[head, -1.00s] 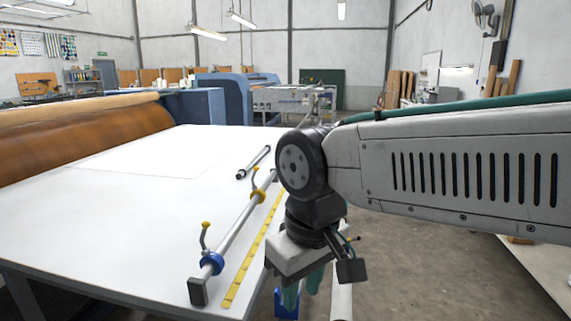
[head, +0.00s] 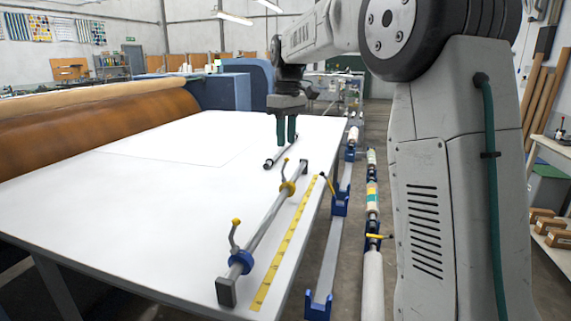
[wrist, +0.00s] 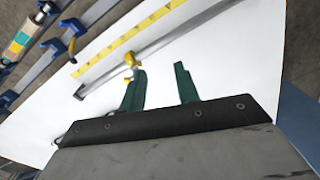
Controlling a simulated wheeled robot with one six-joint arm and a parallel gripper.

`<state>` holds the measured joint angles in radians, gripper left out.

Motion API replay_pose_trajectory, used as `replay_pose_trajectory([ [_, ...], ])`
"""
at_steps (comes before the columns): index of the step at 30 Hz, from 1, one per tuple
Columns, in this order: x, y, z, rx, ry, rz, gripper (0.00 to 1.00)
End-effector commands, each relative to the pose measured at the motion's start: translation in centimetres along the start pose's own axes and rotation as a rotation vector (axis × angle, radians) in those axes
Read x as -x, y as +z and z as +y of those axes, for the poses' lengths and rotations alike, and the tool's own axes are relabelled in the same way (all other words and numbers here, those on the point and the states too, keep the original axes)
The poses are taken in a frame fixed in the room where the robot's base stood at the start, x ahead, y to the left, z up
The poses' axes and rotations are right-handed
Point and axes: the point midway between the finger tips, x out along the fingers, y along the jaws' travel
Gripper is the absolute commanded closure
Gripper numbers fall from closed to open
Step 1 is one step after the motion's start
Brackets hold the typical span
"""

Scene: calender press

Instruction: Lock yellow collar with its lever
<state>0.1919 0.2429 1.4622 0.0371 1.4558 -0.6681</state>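The yellow collar (head: 288,188) sits around a grey bar (head: 262,228) on the white table. Its thin lever (head: 286,168) stands up from it. In the wrist view the yellow collar (wrist: 131,60) shows just beyond the left fingertip. A blue collar (head: 240,262) with a yellow-knobbed lever (head: 235,236) is nearer the bar's front end. My gripper (head: 286,141) hangs fingers down over the table, beyond the yellow collar in the head view. In the wrist view its green fingers (wrist: 160,70) are apart with nothing seen between them.
A yellow measuring strip (head: 287,240) runs beside the bar. Blue cradles (head: 340,206) and rolls (head: 372,197) stand past the table's right edge. The table's left part (head: 130,200) is clear.

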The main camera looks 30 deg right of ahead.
Motion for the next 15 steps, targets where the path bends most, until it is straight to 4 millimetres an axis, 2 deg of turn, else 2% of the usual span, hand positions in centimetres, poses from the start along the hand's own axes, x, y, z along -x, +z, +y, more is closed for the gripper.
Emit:
replay_pose_trajectory([
  [1,-0.9,-1.4,2.1,0.021,-0.009,-0.006,0.68],
  [6,-2.8,-4.4,6.6,0.092,-0.024,-0.012,0.68],
  [10,-3.6,-5.4,8.2,0.120,-0.031,-0.015,0.68],
  [15,-5.1,-5.6,8.6,0.128,-0.033,-0.016,0.68],
])
